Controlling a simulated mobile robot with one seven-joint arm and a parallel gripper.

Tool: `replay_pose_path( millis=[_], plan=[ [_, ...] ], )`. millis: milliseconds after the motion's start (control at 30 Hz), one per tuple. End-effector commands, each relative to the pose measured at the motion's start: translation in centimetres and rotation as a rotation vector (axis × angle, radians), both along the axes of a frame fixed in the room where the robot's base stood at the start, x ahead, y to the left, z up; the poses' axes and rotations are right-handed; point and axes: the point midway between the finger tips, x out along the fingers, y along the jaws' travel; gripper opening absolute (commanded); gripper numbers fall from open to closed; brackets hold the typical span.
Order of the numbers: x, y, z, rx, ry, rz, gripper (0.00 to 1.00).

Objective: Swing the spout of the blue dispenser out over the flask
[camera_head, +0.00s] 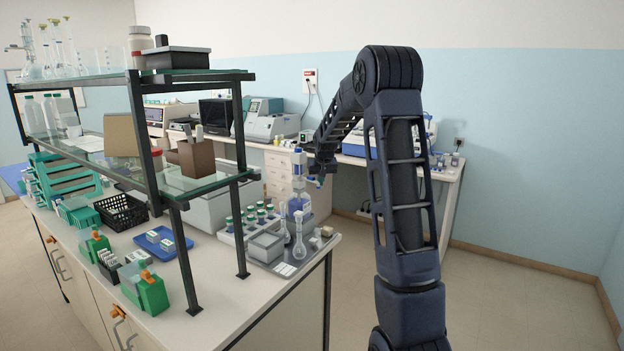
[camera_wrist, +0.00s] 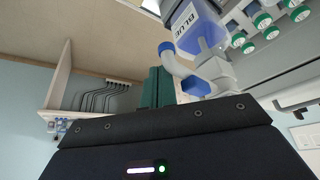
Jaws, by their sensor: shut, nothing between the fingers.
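The blue dispenser (camera_head: 298,205) stands near the right end of the island bench, a clear bottle with a blue and white pump head. Its spout (camera_head: 317,181) points right, towards my gripper. In the wrist view, the bottle labelled BLUE (camera_wrist: 194,27) is at the top, with the white, blue-capped spout (camera_wrist: 172,62) below it. My gripper (camera_head: 322,172) is to the right of the pump head. Its green fingers (camera_wrist: 156,88) are shut and empty, close beside the spout; I cannot tell whether they touch. A clear long-necked flask (camera_head: 299,246) stands in front of the dispenser.
A second flask (camera_head: 284,237) stands just left of the first. A rack of green-capped bottles (camera_head: 236,235) is further left. The glass shelf unit (camera_head: 205,188) rises over the bench on the left. Open floor lies right of the bench.

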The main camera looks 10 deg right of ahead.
Motion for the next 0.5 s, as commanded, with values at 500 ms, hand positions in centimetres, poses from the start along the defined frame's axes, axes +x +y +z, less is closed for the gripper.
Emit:
replay_pose_path(
  millis=[500],
  plan=[
    [-1.0, 1.1, 0.0, -0.001, 0.000, 0.002, 0.00]
  ],
)
